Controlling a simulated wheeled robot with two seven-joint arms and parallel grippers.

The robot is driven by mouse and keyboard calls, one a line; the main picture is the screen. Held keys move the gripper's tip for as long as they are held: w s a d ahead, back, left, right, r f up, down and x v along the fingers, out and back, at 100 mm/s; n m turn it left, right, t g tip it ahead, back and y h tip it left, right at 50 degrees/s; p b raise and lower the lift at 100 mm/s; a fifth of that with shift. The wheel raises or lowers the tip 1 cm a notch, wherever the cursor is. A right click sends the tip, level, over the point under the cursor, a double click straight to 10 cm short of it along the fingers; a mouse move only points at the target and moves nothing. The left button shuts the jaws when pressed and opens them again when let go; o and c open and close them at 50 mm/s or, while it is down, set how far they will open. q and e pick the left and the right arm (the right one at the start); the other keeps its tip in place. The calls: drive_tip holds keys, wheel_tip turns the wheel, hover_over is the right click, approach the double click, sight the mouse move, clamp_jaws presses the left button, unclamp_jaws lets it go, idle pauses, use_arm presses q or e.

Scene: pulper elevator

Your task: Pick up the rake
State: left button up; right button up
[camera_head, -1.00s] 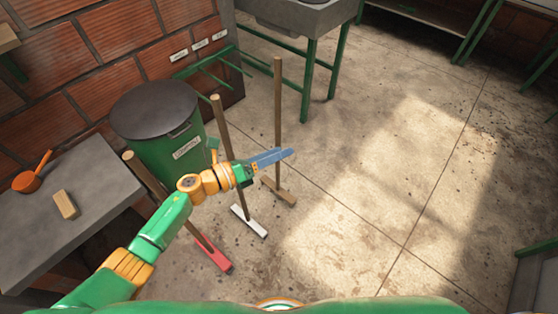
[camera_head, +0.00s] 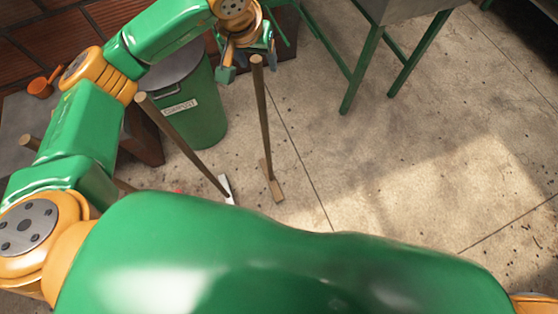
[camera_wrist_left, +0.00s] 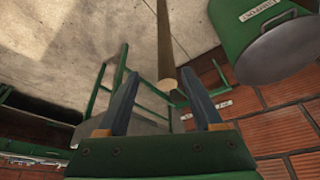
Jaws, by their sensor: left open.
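Several long wooden-handled tools stand upright or leaning. One has a plain wooden crosspiece head and a near-vertical handle (camera_head: 263,120); it may be the rake, but I cannot tell its teeth. My left gripper (camera_head: 247,52) is open beside the top of that handle. In the left wrist view the handle (camera_wrist_left: 164,45) shows beyond the gap between my open fingers (camera_wrist_left: 155,62), with its round end in line with the gap. No contact is visible. A second tool (camera_head: 185,145) has a white head, and a third handle (camera_head: 30,142) shows at the left behind my arm.
A green-legged sink stand (camera_head: 360,75) is at the back right. A grey counter (camera_head: 18,115) with an orange pan (camera_head: 42,87) is at the left. Floor to the right is clear.

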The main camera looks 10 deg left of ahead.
sight(259, 69)
use_arm(q)
drive_tip(key=shift+w+a, duration=0.15)
drive_tip(key=f, duration=0.1)
drive_tip(key=w+f+p, duration=0.1)
drive_tip(key=a+f+p, duration=0.1)
drive_tip(key=shift+w, duration=0.25)
drive_tip(key=x, duration=0.3)
drive_tip(key=shift+w+d, duration=0.15)
drive_tip(key=shift+d, duration=0.05)
drive_tip(key=c, duration=0.9)
clamp_jaws()
drive_tip(key=shift+r, duration=0.1)
